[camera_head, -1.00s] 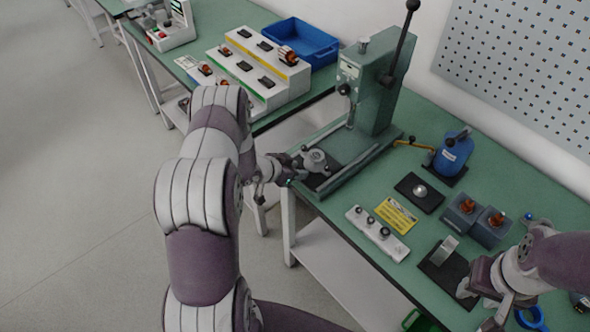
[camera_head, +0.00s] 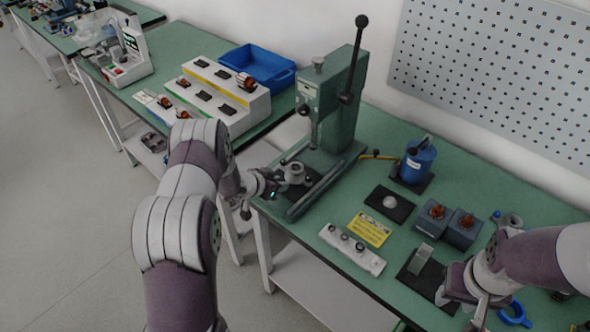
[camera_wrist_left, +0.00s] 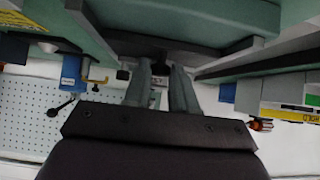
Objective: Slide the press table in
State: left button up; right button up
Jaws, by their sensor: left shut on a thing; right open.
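The green press (camera_head: 330,115) stands near the left end of the bench, its dark lever raised. Its press table, with a round grey fixture (camera_head: 293,172) on it, sits low at the front of the press base, between the side rails. My left gripper (camera_head: 268,187) is at the table's front-left edge, shut on the table's handle. The left wrist view shows the two fingers (camera_wrist_left: 160,85) close together around a small dark part; the handle is mostly hidden. My right gripper (camera_head: 468,305) is open at the lower right, near a black pad with a metal block (camera_head: 422,256).
A blue bottle (camera_head: 417,160) stands right of the press. A yellow label (camera_head: 369,229), a white strip (camera_head: 350,250) with knobs and two grey boxes (camera_head: 450,225) lie in front. A white stepped rack (camera_head: 225,95) and blue bin (camera_head: 257,68) stand on the left bench.

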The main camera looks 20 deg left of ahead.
aim_at(298, 167)
pick_arm(q)
jog(key=shift+w+d, duration=0.55)
jog(key=shift+w, duration=0.75)
jog(key=shift+w+d, duration=0.5)
jog(key=shift+w, duration=0.8)
jog(key=shift+w+d, duration=0.55)
jog(key=shift+w, duration=0.75)
jog(key=o, duration=0.5)
jog(key=p+v, duration=0.4)
jog(key=v, duration=0.2)
